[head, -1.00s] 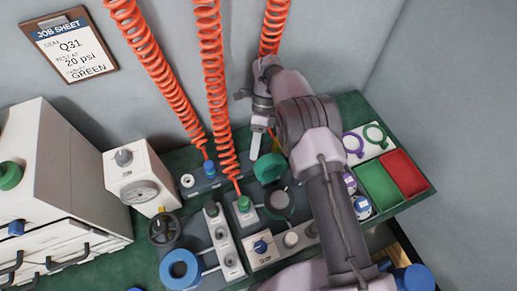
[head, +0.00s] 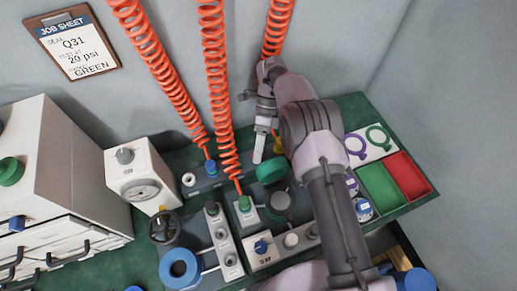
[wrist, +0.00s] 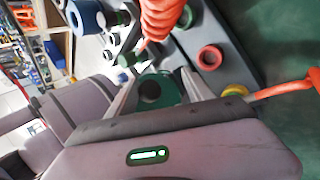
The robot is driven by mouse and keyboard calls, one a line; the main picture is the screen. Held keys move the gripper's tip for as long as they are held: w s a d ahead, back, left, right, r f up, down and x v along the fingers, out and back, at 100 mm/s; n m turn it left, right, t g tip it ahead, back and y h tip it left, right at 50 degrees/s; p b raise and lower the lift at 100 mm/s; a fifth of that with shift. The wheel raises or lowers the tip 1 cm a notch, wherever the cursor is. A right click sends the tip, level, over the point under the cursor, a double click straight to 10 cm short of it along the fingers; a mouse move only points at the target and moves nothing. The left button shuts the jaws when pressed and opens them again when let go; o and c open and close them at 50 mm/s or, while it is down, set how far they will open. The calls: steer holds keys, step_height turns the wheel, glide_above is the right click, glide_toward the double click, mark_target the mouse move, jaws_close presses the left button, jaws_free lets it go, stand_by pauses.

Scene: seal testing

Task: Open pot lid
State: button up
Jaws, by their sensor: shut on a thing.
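The green round pot lid (head: 271,168) shows in the head view at the back edge of a round dark grey pot (head: 279,202). My gripper (head: 262,150) reaches down beside the lid from behind, with one pale finger visible. In the wrist view the green lid (wrist: 163,88), with a dark round opening, sits between the two fingers of my gripper (wrist: 150,95). The fingers are shut on it. My arm hides part of the bench right of the pot, and the exact contact is hard to see.
Orange coiled hoses (head: 213,80) hang close to the left of my gripper. Valve blocks (head: 222,240) and a gauge box (head: 139,180) stand to the left. Green and red trays (head: 404,174) and a white board with rings (head: 368,142) lie to the right.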

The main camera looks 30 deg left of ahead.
steer(key=s+d+r+p, duration=0.5)
steer(key=s+d+p, duration=0.2)
steer(key=s+d, duration=0.4)
steer(key=shift+s+d, duration=0.2)
steer(key=w+r+p, duration=0.4)
steer(key=r+p, duration=0.2)
steer(key=r, duration=0.3)
steer(key=w+r+p, duration=0.4)
steer(key=r+p, duration=0.3)
steer(key=r, duration=0.2)
steer(key=shift+d+r, duration=0.15)
steer(key=shift+d, duration=0.3)
steer(key=shift+w, duration=0.1)
stand_by(0.4)
